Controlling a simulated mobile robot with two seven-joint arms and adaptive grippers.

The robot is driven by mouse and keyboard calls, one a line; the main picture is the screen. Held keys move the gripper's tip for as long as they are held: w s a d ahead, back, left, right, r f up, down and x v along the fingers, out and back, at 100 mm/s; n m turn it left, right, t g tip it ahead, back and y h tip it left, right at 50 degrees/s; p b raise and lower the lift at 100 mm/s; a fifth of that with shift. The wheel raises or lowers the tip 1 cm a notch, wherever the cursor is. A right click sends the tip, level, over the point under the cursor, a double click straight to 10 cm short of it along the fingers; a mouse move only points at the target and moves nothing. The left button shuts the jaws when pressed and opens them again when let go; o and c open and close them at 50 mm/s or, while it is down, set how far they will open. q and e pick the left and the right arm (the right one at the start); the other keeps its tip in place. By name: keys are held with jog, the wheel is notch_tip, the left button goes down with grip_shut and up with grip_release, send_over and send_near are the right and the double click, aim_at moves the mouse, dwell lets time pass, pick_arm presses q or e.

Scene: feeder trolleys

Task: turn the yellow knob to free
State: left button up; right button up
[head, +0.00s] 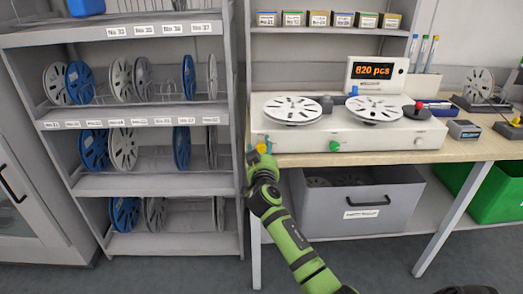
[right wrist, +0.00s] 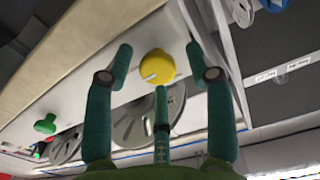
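The yellow knob (head: 262,148) is on the front face of the white counting machine (head: 300,139), at its left end. In the right wrist view the round yellow knob (right wrist: 157,66) shows a pale pointer mark. My right gripper (head: 256,156) is right at the knob. Its fingers (right wrist: 159,52) are open, one on each side of the knob, with the third finger below it in that view. I see gaps beside the knob and cannot tell whether any finger touches it. My left gripper is not in view.
A green knob (head: 334,146) is farther right on the machine's front. Two white reels (head: 293,109) lie on top, near a display (head: 374,71) reading 820 pcs. A reel shelf (head: 150,186) stands close on the left. A grey drawer box (head: 345,210) sits under the bench.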

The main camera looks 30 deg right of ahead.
grip_shut()
jog(key=shift+r+n, duration=0.1)
jog(key=shift+n, duration=0.2)
jog(key=n, duration=0.3)
jog(key=shift+w+r+n, duration=0.1)
jog(key=shift+r+n, duration=0.05)
jog(key=shift+n, duration=0.15)
jog(key=n+p, duration=0.1)
jog(key=n, duration=0.3)
jog(key=shift+r, duration=0.1)
jog(key=n+p, duration=0.1)
jog(key=n, duration=0.4)
jog(key=shift+a+n, duration=0.1)
jog(key=shift+n, duration=0.3)
jog(key=shift+a+f+n+p, duration=0.15)
jog(key=shift+n+p, duration=0.55)
jog(key=shift+n, duration=1.2)
jog(key=shift+f, duration=0.1)
